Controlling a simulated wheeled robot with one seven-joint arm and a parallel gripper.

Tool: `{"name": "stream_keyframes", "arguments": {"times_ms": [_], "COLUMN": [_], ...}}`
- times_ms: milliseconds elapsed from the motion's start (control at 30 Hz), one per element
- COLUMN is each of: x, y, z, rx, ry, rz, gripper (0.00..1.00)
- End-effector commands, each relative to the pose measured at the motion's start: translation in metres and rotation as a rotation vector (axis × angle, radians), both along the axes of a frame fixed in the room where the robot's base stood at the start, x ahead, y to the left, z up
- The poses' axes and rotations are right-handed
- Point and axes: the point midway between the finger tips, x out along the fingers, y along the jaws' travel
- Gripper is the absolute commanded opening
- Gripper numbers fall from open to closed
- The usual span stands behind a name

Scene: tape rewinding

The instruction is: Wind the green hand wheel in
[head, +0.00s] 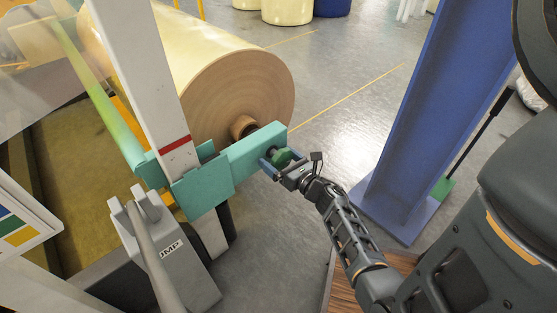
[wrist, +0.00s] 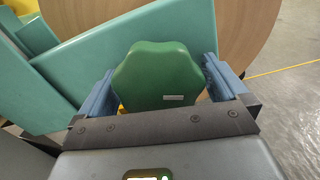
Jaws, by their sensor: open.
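The green hand wheel (head: 283,157) sits on the end of the teal bracket arm (head: 240,160), beside the large paper roll. In the wrist view the wheel (wrist: 158,76) is a lobed green knob with a small pale label on its rim. My gripper (head: 276,167) is at the wheel. In the wrist view its two blue-grey fingers (wrist: 157,88) stand apart, one on each side of the wheel. The fingers are open, with a gap visible at least on the right; contact on the left is hard to tell. The wheel's shaft is hidden behind it.
The big tan roll (head: 237,92) lies behind the bracket. A pale upright post (head: 140,70) with a red stripe and a grey lever stand (head: 165,255) are to the left. A blue steel column (head: 428,100) stands to the right. Floor between roll and column is clear.

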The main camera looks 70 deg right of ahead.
Motion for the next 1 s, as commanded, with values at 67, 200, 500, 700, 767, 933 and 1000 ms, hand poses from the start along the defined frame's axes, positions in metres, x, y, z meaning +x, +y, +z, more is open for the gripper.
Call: {"name": "stream_keyframes", "arguments": {"times_ms": [67,200,500,700,767,933,1000], "x": [0.0016,0.002,0.002,0.002,0.002,0.0022,0.0025], "y": [-0.0014,-0.0015,-0.0013,-0.0012,-0.0012,-0.001,-0.0007], "z": [-0.0004,-0.0001,0.0,0.0,0.0,0.0,0.0002], "rx": [0.001,0.001,0.001,0.001,0.001,0.008,0.018], "ry": [0.001,0.0,0.0,0.0,0.0,-0.005,-0.011], "rz": [-0.001,-0.001,-0.001,-0.001,-0.001,0.0,0.001], "gripper": [1.0,1.0,0.8,0.61,0.55,0.55,0.55]}}
